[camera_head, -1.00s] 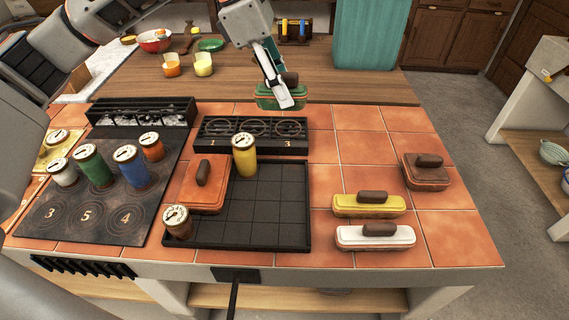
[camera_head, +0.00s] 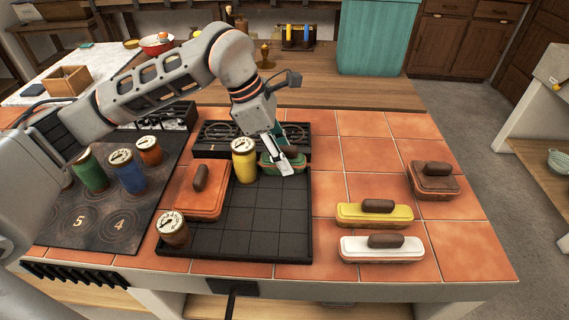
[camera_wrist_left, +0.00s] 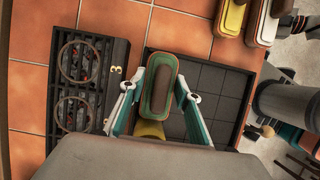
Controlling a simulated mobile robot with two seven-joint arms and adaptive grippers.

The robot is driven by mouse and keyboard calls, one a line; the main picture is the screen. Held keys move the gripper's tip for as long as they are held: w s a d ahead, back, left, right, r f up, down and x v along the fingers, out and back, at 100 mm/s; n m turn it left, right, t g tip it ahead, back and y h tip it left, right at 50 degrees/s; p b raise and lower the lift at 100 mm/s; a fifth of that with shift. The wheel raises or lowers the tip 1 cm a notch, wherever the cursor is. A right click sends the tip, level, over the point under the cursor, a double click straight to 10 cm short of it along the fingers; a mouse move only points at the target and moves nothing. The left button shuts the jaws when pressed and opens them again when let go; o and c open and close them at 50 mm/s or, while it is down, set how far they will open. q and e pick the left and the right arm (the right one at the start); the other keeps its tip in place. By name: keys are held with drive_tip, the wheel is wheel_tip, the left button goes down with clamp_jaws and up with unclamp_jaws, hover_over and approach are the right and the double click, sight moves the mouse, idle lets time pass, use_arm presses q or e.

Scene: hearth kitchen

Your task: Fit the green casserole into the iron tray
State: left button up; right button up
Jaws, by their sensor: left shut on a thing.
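The green casserole (camera_head: 268,166), with a brown handle, is at the far right corner of the iron tray (camera_head: 240,243). My left gripper (camera_head: 282,164) is shut on it from above. In the wrist view the casserole (camera_wrist_left: 159,98) sits between the two fingers (camera_wrist_left: 163,88), over the tray's edge region (camera_wrist_left: 225,85). I cannot tell whether it touches the tray floor. The tray also holds a red-orange casserole (camera_head: 198,202) at the left, a yellow canister (camera_head: 244,166) beside the green casserole and a brown canister (camera_head: 173,232) at the front left corner. My right gripper is not in view.
A burner grate (camera_head: 214,134) stands just behind the tray. Yellow (camera_head: 373,219), white (camera_head: 381,254) and brown (camera_head: 433,186) casseroles stand on the tiles to the right. A dark hob plate (camera_head: 100,218) with several canisters is at the left. The tray's front right cells are bare.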

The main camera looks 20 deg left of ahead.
use_arm(q)
wheel_tip(320, 180, down, 3)
drive_tip(key=shift+r, duration=0.1)
drive_tip(key=o, duration=1.3)
drive_tip(key=p+v, duration=0.1)
drive_tip(key=v, duration=1)
drive_tip(key=shift+w, duration=0.1)
drive_tip(key=shift+a+r, duration=0.15)
drive_tip(key=shift+r, duration=0.35)
